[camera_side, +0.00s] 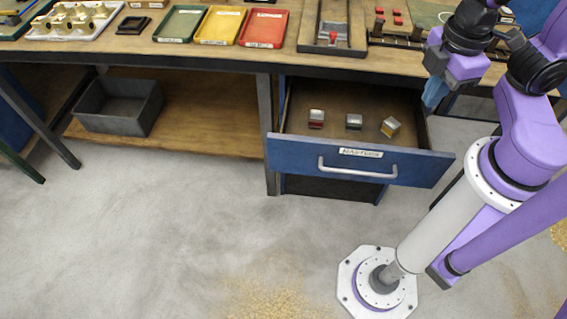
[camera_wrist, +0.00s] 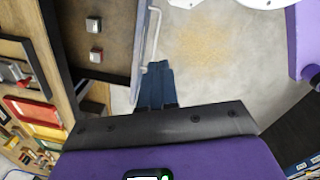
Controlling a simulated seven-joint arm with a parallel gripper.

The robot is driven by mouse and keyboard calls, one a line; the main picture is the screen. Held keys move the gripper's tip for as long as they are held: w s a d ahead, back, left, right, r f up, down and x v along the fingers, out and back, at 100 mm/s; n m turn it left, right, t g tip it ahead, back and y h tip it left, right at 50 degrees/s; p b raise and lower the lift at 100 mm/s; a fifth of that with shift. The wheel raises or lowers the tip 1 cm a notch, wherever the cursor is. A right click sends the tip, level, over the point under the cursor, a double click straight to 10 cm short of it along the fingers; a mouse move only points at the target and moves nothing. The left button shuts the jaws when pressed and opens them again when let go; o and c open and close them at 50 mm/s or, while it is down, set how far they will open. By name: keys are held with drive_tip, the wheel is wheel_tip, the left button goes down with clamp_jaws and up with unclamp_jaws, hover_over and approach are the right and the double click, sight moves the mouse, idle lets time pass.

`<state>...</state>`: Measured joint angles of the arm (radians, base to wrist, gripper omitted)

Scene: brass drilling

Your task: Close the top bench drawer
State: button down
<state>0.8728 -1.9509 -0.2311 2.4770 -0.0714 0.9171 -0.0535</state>
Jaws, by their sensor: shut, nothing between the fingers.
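The top bench drawer (camera_side: 300,154) is blue with a white label and a pale bar handle (camera_side: 357,170). It is pulled out under the bench, and its open inside shows three small blocks (camera_side: 354,121). My gripper (camera_side: 433,98) has blue fingers, is shut and empty, and hangs above the drawer's right side in the side view. The drawer's inside (camera_wrist: 106,20) also shows there, with two blocks.
The bench top (camera_side: 220,53) carries green, yellow and red trays (camera_side: 264,28), a white tray of brass parts (camera_side: 75,20) and a vise-like fixture (camera_side: 333,32). A grey bin (camera_side: 118,106) sits on the lower shelf.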

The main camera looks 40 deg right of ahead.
drive_tip(key=w+a+f+n+t+h, duration=0.1)
drive_tip(key=w+a+f+n+h, duration=0.1)
drive_tip(key=w+a+f+n, duration=0.35)
drive_tip(key=w+a+f+n+t+h, duration=0.2)
drive_tip(key=w+a+f+n+h, duration=0.1)
drive_tip(key=w+a+n, duration=0.5)
drive_tip(key=a+f+n+t+h, duration=0.1)
drive_tip(key=a+f+n+t, duration=0.1)
drive_tip(key=a+f+n, duration=0.7)
drive_tip(key=n+t, duration=0.1)
drive_tip(key=n, duration=0.8)
approach(285, 161)
drive_tip(key=shift+x, duration=2.95)
drive_tip(key=w+d, duration=1.6)
drive_tip(key=d, duration=0.1)
drive_tip(key=shift+w, duration=0.4)
